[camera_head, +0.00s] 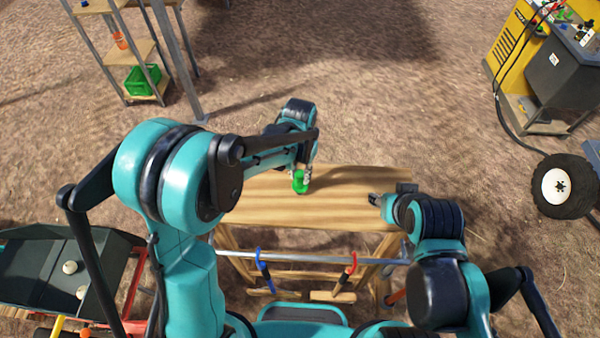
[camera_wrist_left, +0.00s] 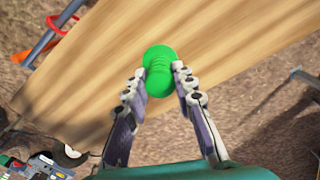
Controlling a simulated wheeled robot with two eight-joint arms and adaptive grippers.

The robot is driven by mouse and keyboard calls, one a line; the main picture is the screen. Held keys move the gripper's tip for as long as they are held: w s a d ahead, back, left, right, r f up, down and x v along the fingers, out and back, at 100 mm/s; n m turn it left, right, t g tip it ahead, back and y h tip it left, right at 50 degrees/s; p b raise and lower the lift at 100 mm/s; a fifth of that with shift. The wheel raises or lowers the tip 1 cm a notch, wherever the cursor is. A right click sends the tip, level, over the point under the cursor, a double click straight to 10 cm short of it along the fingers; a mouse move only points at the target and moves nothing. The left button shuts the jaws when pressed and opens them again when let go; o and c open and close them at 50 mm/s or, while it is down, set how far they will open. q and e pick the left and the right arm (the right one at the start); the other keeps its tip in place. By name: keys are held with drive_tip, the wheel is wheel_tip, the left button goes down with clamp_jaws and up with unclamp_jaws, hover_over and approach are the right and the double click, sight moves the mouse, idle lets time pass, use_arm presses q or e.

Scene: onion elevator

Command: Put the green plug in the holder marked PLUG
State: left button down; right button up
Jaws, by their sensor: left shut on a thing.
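The green plug (camera_head: 300,182) is round and ribbed and shows at the tip of my left gripper (camera_head: 308,175), over the wooden table (camera_head: 250,205). In the left wrist view the green plug (camera_wrist_left: 160,72) sits between the two fingertips of my left gripper (camera_wrist_left: 160,82), which are shut on it. I cannot tell whether the plug touches the tabletop. My right gripper (camera_head: 378,199) is over the right part of the table, small and partly hidden by its wrist, with no object seen in it. No holder with a readable PLUG mark shows.
A shelf rack (camera_head: 130,55) with a green crate (camera_head: 143,81) stands at the back left. A yellow and grey machine (camera_head: 555,70) is at the back right, near a wheel (camera_head: 556,187). A dark bin (camera_head: 60,270) holds onions at the left. Much of the tabletop is clear.

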use_arm(q)
drive_tip(key=shift+s, duration=0.1)
drive_tip(key=c, duration=1.7)
unclamp_jaws()
drive_tip(key=shift+f, duration=0.15)
drive_tip(key=o, duration=0.4)
drive_tip(key=shift+o, duration=0.2)
